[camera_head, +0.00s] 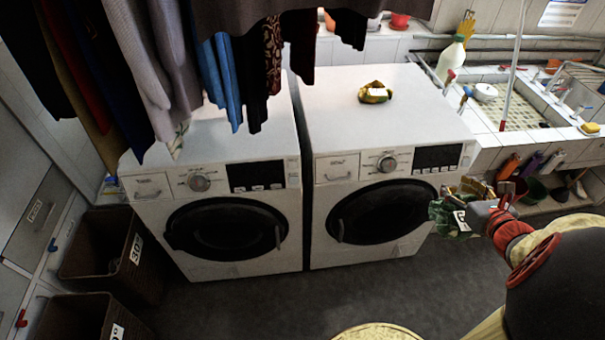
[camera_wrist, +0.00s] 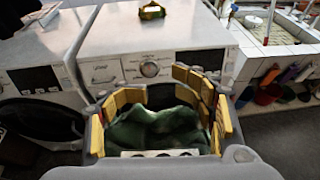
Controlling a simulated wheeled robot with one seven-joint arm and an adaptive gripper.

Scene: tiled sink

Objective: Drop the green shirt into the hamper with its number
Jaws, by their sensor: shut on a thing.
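My gripper (camera_head: 492,203) is at the right of the head view, in front of the right washing machine. It is shut on the green shirt (camera_head: 444,213), a crumpled dark green cloth with a white tag whose number I cannot read. In the wrist view the green shirt (camera_wrist: 155,128) bunches between the yellow-padded fingers of my gripper (camera_wrist: 165,105). Two dark woven hampers stand on the floor at the left. The farther hamper (camera_head: 78,262) has a white tag that seems to read 30. The nearer hamper (camera_head: 70,318) has a tag mostly cut off by the frame.
Two white washing machines (camera_head: 222,175) (camera_head: 330,110) stand side by side. A yellow-green bundle (camera_head: 375,93) with a blank-looking white tag lies on the right one. Clothes (camera_head: 160,60) hang above the left one. A tiled sink (camera_head: 530,112) is at the right. Grey floor (camera_head: 260,310) is open in front.

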